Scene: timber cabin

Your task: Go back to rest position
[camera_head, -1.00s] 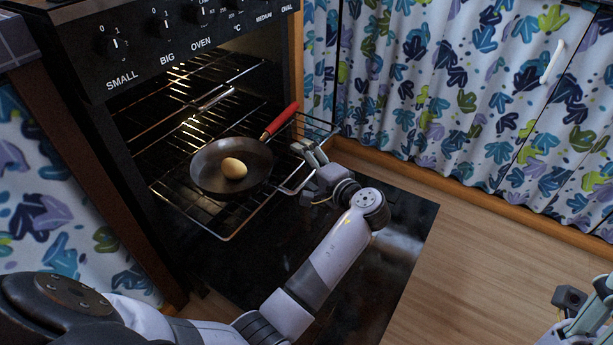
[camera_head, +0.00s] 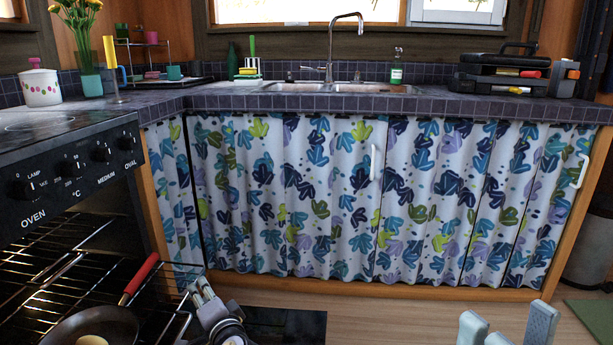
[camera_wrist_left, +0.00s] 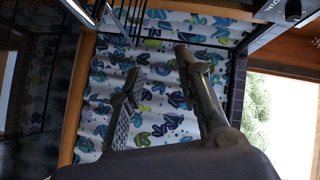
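My left gripper (camera_head: 203,292) is at the bottom of the head view, just right of the oven rack. In the left wrist view its two fingers (camera_wrist_left: 160,64) stand apart with nothing between them. My right gripper (camera_head: 507,320) shows at the bottom right of the head view, fingers apart over the floor, with no object seen between them. A dark pan (camera_head: 122,322) with a red handle (camera_head: 141,277) sits on the rack, partly cut off. The top of an egg (camera_head: 91,340) shows in it.
The oven (camera_head: 75,185) is open, with its wire rack (camera_head: 40,292) pulled out near my left gripper. Curtained cabinets (camera_head: 330,200) stand ahead under the counter (camera_head: 300,100) and sink. Bare wooden floor (camera_head: 400,310) lies in front of them.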

